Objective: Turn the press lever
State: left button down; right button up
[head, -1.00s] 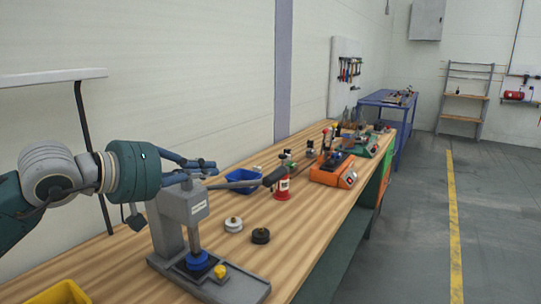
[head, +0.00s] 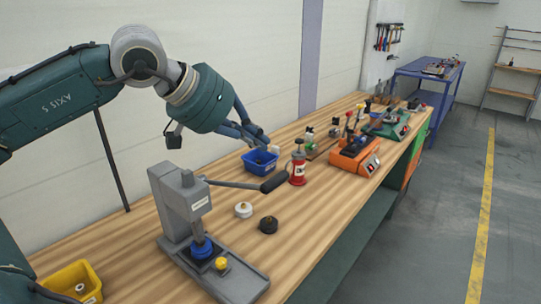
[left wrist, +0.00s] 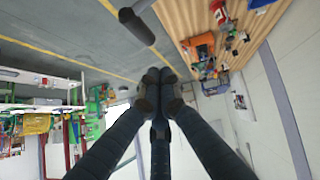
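The grey press (head: 178,205) stands on the wooden bench at the front left. Its lever (head: 235,184) sticks out to the right from the press head and ends in a dark grip (head: 274,182). The grip also shows in the left wrist view (left wrist: 137,27), beyond my fingertips and apart from them. My left gripper (head: 254,138) is above and behind the lever, touching nothing I can see. In the left wrist view its fingers (left wrist: 160,80) come together at the tips with nothing between them. My right gripper is out of view.
Under the press head sits a blue part (head: 201,247), with a yellow knob (head: 221,263) beside it. A white knob (head: 243,210) and a black knob (head: 268,225) lie to the right.

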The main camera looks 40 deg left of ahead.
pick_arm(q)
notch_tip(320, 180, down, 6)
jog(key=w+d, duration=0.1)
jog(key=shift+w+d+p, duration=0.2)
jog(key=shift+w+p, duration=0.15)
jog(key=shift+w, duration=0.05)
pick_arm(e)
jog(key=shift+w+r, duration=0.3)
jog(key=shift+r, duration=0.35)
pick_arm(q)
jog(key=shift+r, duration=0.1)
